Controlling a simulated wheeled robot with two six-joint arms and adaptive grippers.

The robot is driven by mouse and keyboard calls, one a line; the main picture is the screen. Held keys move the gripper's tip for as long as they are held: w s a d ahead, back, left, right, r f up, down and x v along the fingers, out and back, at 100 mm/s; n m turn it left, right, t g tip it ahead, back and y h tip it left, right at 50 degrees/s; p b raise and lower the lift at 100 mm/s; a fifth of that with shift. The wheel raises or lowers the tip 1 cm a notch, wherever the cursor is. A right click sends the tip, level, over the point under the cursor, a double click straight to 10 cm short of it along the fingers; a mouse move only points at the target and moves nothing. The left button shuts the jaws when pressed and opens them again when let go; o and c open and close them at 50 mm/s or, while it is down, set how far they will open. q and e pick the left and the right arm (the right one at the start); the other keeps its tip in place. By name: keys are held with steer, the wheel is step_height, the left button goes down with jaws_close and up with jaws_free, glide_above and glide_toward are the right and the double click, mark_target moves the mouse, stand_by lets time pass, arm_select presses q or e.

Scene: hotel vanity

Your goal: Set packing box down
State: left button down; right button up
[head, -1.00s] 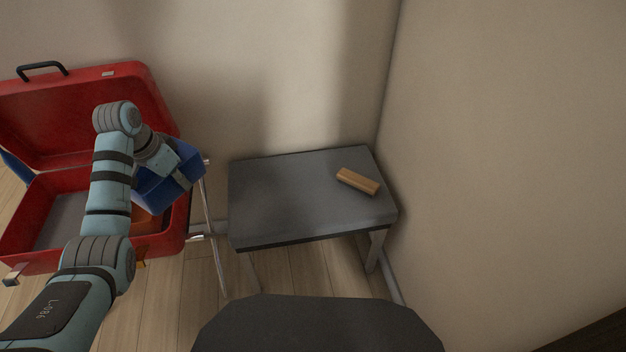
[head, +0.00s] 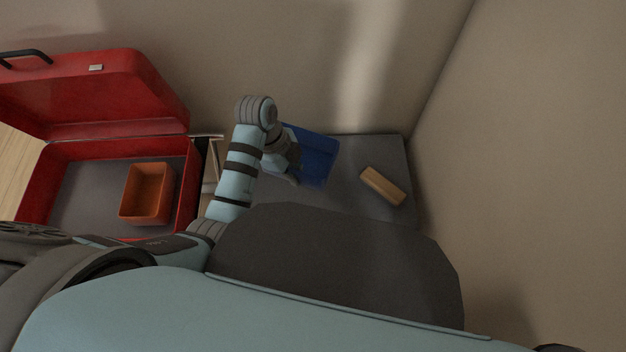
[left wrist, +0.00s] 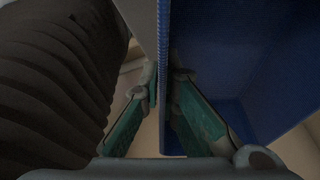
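The packing box is an open blue box (head: 318,157) at the left part of the grey table (head: 390,150) in the head view. Its blue wall (left wrist: 215,60) fills much of the left wrist view. My left gripper (head: 292,165) is at the box's left side. In the left wrist view its two green-grey fingers (left wrist: 163,88) stand one on each side of the box wall, shut on it. The box looks tilted and over the tabletop; I cannot tell whether its base touches. My right gripper is not in view.
A brown wooden block (head: 383,186) lies on the table, right of the box. An open red suitcase (head: 190,185) is at the left, with an orange bin (head: 148,192) inside. Walls close in the table behind and on the right.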

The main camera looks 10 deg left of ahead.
arm_select(q)
steer(key=b, duration=0.5)
glide_above(300, 210)
steer(key=a, duration=0.1)
step_height(300, 210, down, 11)
step_height(300, 210, down, 4)
steer(key=shift+r+b, duration=0.15)
steer(key=shift+b, duration=0.6)
step_height(300, 210, down, 3)
steer(key=shift+r+b, duration=0.1)
steer(key=shift+b, duration=0.75)
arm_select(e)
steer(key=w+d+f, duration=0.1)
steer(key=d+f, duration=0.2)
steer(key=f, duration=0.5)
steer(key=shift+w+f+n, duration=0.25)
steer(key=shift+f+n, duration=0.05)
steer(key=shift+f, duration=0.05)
arm_select(q)
steer(key=c, duration=1.8)
jaws_free()
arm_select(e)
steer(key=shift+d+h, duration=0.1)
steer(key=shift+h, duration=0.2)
